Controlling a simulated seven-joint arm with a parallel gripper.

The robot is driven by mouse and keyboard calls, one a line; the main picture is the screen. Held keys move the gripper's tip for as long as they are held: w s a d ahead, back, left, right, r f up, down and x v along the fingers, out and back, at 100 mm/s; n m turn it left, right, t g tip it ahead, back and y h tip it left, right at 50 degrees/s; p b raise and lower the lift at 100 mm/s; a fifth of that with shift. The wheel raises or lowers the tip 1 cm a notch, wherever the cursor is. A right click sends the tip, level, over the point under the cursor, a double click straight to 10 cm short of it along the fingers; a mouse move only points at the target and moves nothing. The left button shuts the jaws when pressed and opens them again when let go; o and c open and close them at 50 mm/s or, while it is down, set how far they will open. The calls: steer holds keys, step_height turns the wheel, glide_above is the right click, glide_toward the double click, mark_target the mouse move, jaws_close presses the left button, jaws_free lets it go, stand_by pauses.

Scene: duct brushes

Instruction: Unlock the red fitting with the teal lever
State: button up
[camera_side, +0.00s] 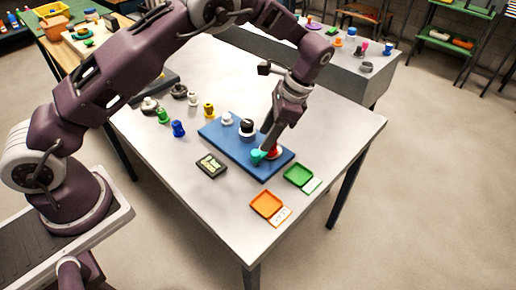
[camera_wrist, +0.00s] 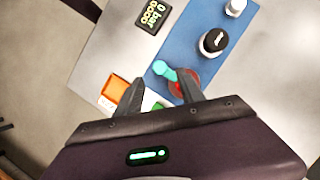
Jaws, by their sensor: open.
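The red fitting (camera_side: 274,152) stands on the blue board (camera_side: 218,136) near its front right end, partly hidden by my gripper. The teal lever (camera_side: 257,156) sticks out from the fitting toward the left. In the wrist view the teal lever (camera_wrist: 166,71) points up and left from the red fitting (camera_wrist: 176,88). My gripper (camera_side: 268,146) is just above the fitting, pointing down. In the wrist view its fingers (camera_wrist: 160,88) are apart, with the lever and part of the fitting between or just beyond them. Whether a finger touches the lever I cannot tell.
A black-topped fitting (camera_side: 247,126) and a white one (camera_side: 227,118) share the board. A dark display box (camera_side: 211,165) lies left of it. A green tray (camera_side: 299,175) and an orange tray (camera_side: 266,204) lie at the front. Several coloured pieces stand behind left. The table's right side is clear.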

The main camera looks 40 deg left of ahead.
mark_target(256, 152)
steer(key=x, duration=0.6)
steer(key=shift+a+f, duration=0.1)
jaws_close()
